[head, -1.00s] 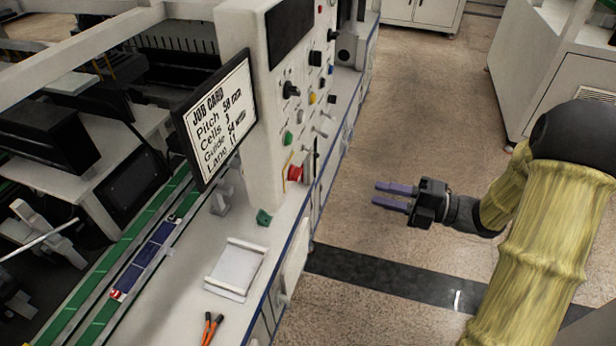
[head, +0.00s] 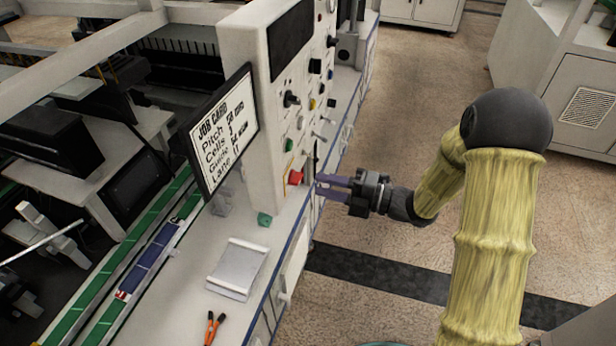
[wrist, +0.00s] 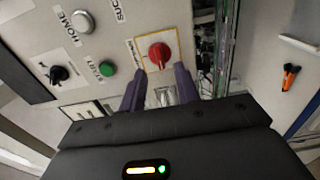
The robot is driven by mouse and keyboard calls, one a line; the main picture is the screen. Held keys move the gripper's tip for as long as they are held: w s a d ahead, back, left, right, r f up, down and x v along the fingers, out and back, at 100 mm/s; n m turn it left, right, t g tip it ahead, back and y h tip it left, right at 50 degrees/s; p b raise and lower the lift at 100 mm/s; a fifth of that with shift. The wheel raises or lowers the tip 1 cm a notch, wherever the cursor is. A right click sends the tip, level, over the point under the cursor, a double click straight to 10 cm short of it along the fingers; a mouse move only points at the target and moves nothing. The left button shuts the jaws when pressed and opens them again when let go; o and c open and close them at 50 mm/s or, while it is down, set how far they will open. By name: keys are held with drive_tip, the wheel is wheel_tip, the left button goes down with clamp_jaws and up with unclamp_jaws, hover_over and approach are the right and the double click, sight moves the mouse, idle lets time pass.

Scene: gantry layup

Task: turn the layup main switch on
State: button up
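A red rotary knob (head: 296,177) sits low on the white control panel. In the wrist view the red knob (wrist: 159,54) is on a yellow-edged plate with small lettering that I cannot read. I take it to be the main switch; its handle looks roughly upright in that view. My gripper (head: 319,184) points at the panel just right of the knob in the head view. In the wrist view my gripper (wrist: 161,72) is open, its purple fingers apart, one toward each side of the knob's lower edge. Nothing is between the fingertips; contact with the knob cannot be told.
A green START button (wrist: 107,68), a white HOME button (wrist: 82,21) and a black knob (wrist: 59,74) are nearby on the panel. A job card screen (head: 222,130) stands left.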

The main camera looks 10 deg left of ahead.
sight(296, 179)
drive_tip(key=a, duration=0.4)
drive_tip(key=shift+w+a+p, duration=0.2)
drive_tip(key=shift+a+p, duration=0.15)
drive_tip(key=shift+p, duration=0.05)
clamp_jaws()
